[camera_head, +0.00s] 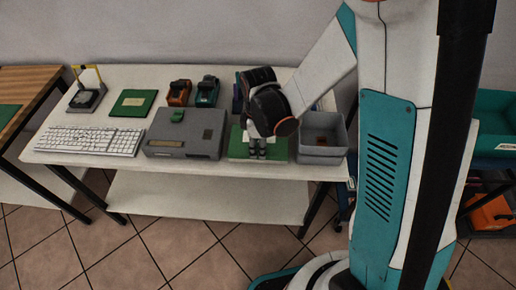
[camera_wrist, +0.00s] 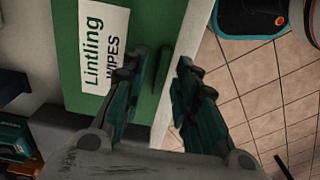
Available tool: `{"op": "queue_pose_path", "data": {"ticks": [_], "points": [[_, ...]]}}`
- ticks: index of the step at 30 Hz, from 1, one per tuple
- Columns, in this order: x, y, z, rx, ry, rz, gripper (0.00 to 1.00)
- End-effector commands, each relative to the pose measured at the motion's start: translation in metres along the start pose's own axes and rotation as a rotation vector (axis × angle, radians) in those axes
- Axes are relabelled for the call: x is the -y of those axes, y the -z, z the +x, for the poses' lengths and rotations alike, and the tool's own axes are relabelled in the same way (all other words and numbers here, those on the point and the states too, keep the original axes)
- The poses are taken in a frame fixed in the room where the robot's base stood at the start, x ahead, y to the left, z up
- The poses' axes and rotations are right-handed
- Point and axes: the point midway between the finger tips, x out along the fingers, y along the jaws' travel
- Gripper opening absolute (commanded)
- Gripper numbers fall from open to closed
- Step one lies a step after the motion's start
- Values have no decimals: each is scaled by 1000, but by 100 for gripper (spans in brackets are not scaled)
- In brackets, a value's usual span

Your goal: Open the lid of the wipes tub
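The wipes tub (camera_wrist: 150,20) shows in the wrist view as a green surface with a white label (camera_wrist: 104,50) reading "Lintling WIPES". A dark raised bar, perhaps the lid's tab (camera_wrist: 164,68), lies near its right edge. My gripper (camera_wrist: 166,62) is partly open, with one finger on each side of that bar. I cannot tell whether the fingers touch it. In the head view the gripper (camera_head: 257,154) points down over the green surface (camera_head: 238,148) near the table's front edge. My arm hides part of it. The lid looks shut.
A grey box (camera_head: 195,137) stands left of the gripper and an open grey bin (camera_head: 321,150) right of it. Floor is open in front.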

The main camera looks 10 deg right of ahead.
Motion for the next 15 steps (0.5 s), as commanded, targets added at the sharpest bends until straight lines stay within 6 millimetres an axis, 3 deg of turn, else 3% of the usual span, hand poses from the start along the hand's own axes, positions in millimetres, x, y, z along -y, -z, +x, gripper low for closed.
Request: {"op": "queue_pose_path", "data": {"ticks": [9, 13, 15], "points": [[0, 0, 2, 0, 0, 0, 28], [0, 0, 2, 0, 0, 0, 0], [0, 0, 2, 0, 0, 0, 0]]}}
